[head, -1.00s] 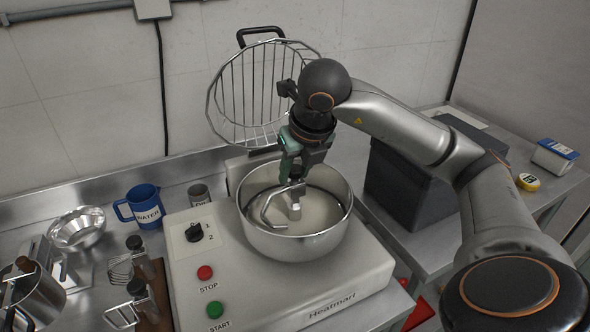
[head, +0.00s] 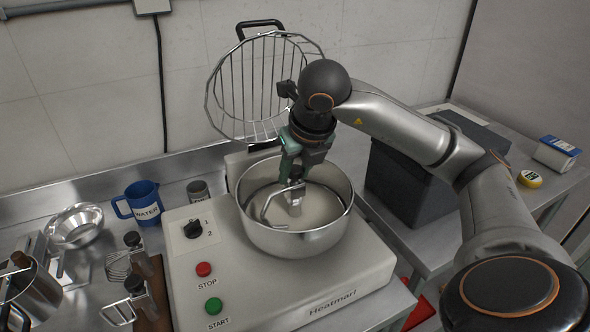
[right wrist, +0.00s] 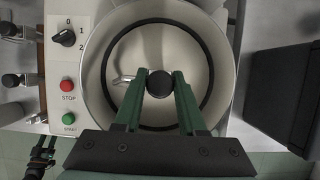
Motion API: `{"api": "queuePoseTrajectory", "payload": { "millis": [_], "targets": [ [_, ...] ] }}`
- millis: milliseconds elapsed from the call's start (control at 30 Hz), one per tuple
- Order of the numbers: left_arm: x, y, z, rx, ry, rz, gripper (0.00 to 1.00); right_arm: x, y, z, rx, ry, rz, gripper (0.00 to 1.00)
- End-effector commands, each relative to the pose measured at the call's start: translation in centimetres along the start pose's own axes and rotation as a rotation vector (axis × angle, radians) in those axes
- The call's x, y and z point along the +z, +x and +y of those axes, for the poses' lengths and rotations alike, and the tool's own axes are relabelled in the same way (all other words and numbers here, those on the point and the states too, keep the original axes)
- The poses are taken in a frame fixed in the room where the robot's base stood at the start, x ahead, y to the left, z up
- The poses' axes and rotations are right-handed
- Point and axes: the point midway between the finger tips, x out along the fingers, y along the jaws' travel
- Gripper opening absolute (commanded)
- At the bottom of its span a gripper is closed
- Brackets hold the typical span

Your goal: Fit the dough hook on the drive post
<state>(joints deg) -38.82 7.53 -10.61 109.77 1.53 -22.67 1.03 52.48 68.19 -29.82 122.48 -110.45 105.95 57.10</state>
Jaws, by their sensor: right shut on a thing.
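The dough hook (head: 265,209) is a bright metal piece with a curved arm, inside the steel mixer bowl (head: 300,244). My right gripper (head: 292,178) points down into the bowl and is shut on the hook's upper end. In the right wrist view, my green fingers (right wrist: 160,85) close on either side of a round dark top, and the hook's bent metal end (right wrist: 126,79) sticks out to the left. I cannot make out the drive post, or whether the hook touches it.
The wire guard (head: 262,88) stands raised behind the bowl. The mixer front has a dial (head: 192,230), a red stop button (head: 204,269) and a green start button (head: 213,306). A blue water jug (head: 143,204) stands left; a dark box (head: 408,185) stands right.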

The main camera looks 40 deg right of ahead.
Motion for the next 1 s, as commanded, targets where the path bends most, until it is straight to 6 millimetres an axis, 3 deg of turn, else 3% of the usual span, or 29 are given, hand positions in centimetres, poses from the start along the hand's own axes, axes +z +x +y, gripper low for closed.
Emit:
{"api": "queuePoseTrajectory", "payload": {
  "millis": [1000],
  "targets": [
    [1.3,1.1,-0.1,0.0,0.0,-0.001,0.5,-0.7,1.6,0.0,0.0,0.0,-0.001,0.0]
  ]
}}
